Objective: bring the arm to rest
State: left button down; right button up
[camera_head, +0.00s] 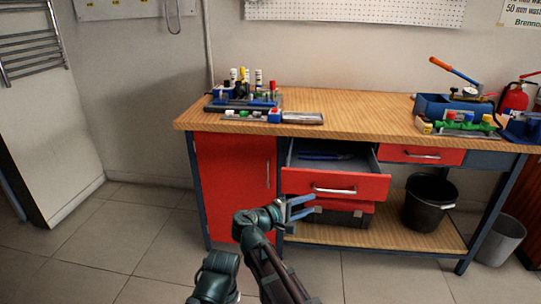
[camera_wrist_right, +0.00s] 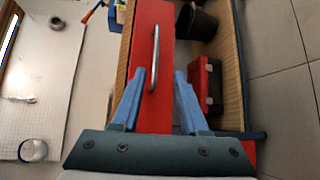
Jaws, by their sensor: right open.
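My right gripper (camera_head: 301,208) is in front of the workbench, just in front of the pulled-out red drawer (camera_head: 312,185). Its blue fingers are apart with nothing between them, as the right wrist view (camera_wrist_right: 159,88) also shows. In that view the drawer front and its silver handle (camera_wrist_right: 155,58) lie beyond the fingertips, and the handle looks clear of them. The drawer stands open, with a blue item (camera_head: 325,156) inside. My left gripper is not in view.
The wooden workbench (camera_head: 350,108) carries tools at its left and right ends, with its middle clear. On the lower shelf (camera_head: 375,238) stand a black bucket (camera_head: 428,203) and a red and black toolbox (camera_head: 345,218). A grey bin (camera_head: 500,240) stands at right. Floor at left is free.

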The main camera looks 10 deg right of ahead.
jog(key=s+d+f+m+g+y, duration=0.1)
jog(key=s+f+m+g+y, duration=0.2)
jog(key=s+f+y, duration=0.4)
jog(key=s+f+m+g+y, duration=0.2)
jog(key=s+f+g, duration=0.15)
jog(key=f, duration=0.55)
jog(key=s+a+f+n+g+y, duration=0.1)
jog(key=s+a+y, duration=0.1)
jog(key=s+a, duration=0.5)
jog(key=s+a+f+y, duration=0.15)
jog(key=s+a, duration=0.25)
jog(key=a, duration=0.5)
notch_tip(320, 180, up, 27)
jog(key=p, duration=2.6)
jog(key=shift+s+f+n+y, duration=0.2)
jog(key=shift+s+n+y, duration=0.05)
jog(key=shift+n+y, duration=0.1)
jog(key=shift+w, duration=0.1)
